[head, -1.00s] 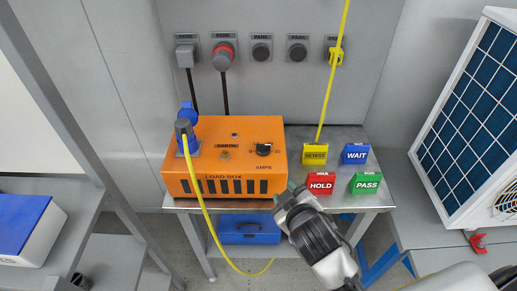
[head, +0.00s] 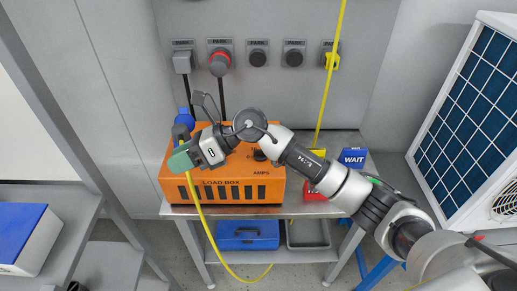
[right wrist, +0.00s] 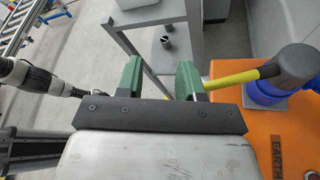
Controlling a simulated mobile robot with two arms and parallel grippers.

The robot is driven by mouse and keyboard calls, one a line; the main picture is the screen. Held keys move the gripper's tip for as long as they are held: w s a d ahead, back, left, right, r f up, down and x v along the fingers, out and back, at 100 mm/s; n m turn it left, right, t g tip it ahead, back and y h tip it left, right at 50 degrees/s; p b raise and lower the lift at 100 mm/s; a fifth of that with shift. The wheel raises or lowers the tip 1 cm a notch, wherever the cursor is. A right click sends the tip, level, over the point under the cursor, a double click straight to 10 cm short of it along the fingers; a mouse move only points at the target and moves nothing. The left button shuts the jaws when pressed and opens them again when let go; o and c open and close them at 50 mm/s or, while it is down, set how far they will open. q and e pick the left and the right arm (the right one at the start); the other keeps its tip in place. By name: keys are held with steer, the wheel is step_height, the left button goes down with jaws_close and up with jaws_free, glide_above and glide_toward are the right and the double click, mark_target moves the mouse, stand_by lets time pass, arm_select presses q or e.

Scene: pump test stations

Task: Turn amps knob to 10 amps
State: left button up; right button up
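The orange load box (head: 222,192) stands on the metal table in the head view. Its black amps knob (head: 260,155) is partly hidden by my right arm, and the scale around it cannot be read. My right gripper (head: 180,160) is over the box's left side, left of the knob and close to the grey plug with the yellow cable. In the right wrist view its green fingers (right wrist: 158,78) are apart with nothing between them. The yellow cable (right wrist: 230,77) runs from the plug (right wrist: 293,65) to beside the right-hand finger. My left gripper is not in view.
The blue WAIT block (head: 353,157) is on the table; the other blocks are mostly hidden behind my arm. A blue case (head: 246,234) and a grey tray (head: 308,234) lie below. A solar-panelled unit (head: 470,115) stands at the right.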

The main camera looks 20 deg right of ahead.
steer(key=w+d+n+h, duration=0.1)
steer(key=w+d+h, duration=0.3)
steer(key=d+h, duration=0.45)
steer(key=w+d+n+h, duration=0.1)
steer(key=w+d+h, duration=0.2)
steer(key=d+h, duration=0.55)
steer(key=f+y, duration=0.1)
steer(key=f, duration=0.2)
steer(key=d+f+y+p, duration=0.1)
steer(key=f, duration=0.2)
steer(key=d+f+y+p, duration=0.1)
steer(key=f, duration=0.3)
steer(key=shift+w+d, duration=0.15)
steer(key=shift+w, duration=0.1)
jaws_close()
